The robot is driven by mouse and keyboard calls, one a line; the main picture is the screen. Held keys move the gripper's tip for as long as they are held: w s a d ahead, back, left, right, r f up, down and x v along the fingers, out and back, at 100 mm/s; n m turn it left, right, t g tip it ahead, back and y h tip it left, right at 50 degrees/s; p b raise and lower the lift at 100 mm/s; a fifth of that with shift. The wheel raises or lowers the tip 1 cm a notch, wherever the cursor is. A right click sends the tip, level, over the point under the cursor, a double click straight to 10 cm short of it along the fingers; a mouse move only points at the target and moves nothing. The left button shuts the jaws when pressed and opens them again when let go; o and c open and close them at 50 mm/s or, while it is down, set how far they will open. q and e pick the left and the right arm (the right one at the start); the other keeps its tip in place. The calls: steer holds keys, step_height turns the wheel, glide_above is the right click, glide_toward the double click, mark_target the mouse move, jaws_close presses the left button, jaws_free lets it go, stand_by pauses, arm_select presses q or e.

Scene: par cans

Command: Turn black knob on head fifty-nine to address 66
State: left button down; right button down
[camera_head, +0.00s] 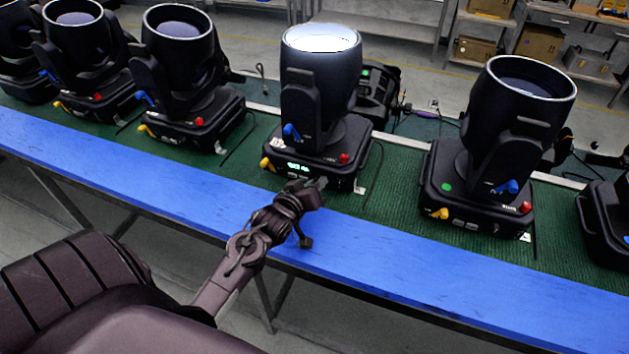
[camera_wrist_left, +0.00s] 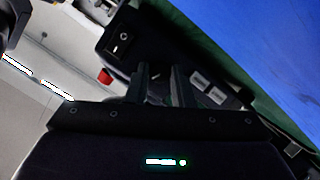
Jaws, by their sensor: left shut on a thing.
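The moving head at my left gripper (camera_head: 319,184) is a black lamp (camera_head: 320,85) with a glowing lens on a black base (camera_head: 340,175). Its lit display (camera_head: 297,167) is too small to read, and I cannot read a head number. My left gripper is at the base's front face, to the right of the display. In the left wrist view the gripper's two fingers (camera_wrist_left: 161,78) are shut at the base, between a red knob (camera_wrist_left: 104,76) and pale buttons (camera_wrist_left: 207,88). The black knob between them is mostly hidden and blends with the dark fingers. My right gripper is out of view.
Similar black heads stand on the green mat (camera_head: 385,205), at the left (camera_head: 180,70) and the right (camera_head: 500,130). Yellow (camera_head: 267,164), red (camera_head: 344,158) and blue (camera_head: 290,131) parts stick out of this head.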

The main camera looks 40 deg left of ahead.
arm_select(q)
steer(key=shift+m, duration=0.5)
steer(key=c, duration=1.3)
jaws_free()
steer(key=shift+s+d, duration=0.1)
steer(key=shift+s, duration=0.45)
steer(key=b+v, duration=0.2)
steer(key=v, duration=0.4)
steer(key=shift+s+d+r, duration=0.1)
steer(key=shift+s+r, duration=0.2)
steer(key=shift+s, duration=0.05)
